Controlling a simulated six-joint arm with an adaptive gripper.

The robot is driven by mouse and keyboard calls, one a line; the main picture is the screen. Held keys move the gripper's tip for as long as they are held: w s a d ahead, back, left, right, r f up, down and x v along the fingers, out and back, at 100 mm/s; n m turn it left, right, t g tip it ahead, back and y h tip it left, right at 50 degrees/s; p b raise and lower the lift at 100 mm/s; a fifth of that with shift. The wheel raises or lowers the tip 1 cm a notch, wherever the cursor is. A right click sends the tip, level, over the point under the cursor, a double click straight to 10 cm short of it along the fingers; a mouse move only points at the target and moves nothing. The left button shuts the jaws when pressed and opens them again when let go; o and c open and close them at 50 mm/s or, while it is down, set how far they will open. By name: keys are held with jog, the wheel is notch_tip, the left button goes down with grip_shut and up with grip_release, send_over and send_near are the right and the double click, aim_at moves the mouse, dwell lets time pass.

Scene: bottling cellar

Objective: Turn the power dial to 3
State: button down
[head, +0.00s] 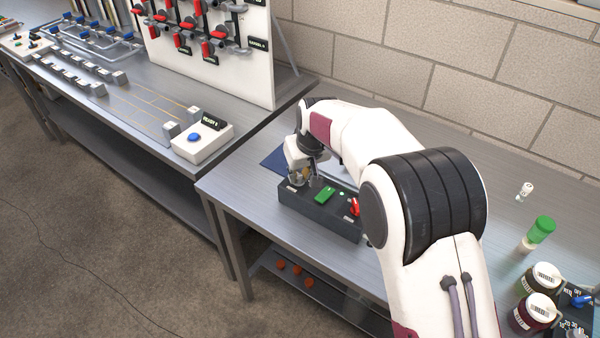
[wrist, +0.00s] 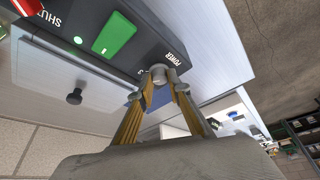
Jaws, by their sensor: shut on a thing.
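The power dial (wrist: 159,72) is a small grey knob at the end of a dark control box (head: 318,218), beside the POWER label (wrist: 176,59) in the wrist view. My gripper (wrist: 161,85) is shut on the dial, with a yellowish finger on each side of it. In the head view my gripper (head: 300,174) is over the left end of the box and hides the dial. The dial's numbers and pointer cannot be read.
A green panel (head: 325,194) and a red switch (head: 354,207) sit on the box right of my gripper. A blue mat (head: 272,160) lies behind it. Jars (head: 538,313) and a green-topped bottle (head: 542,229) stand at the right. The table's front edge is close to the box.

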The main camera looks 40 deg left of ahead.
jog(key=shift+m, duration=0.6)
jog(key=c, duration=1.9)
grip_release()
jog(key=shift+s+r, duration=0.1)
jog(key=v, duration=1.1)
jog(key=shift+s+r, duration=0.2)
jog(key=shift+r, duration=0.2)
jog(key=shift+f, duration=0.1)
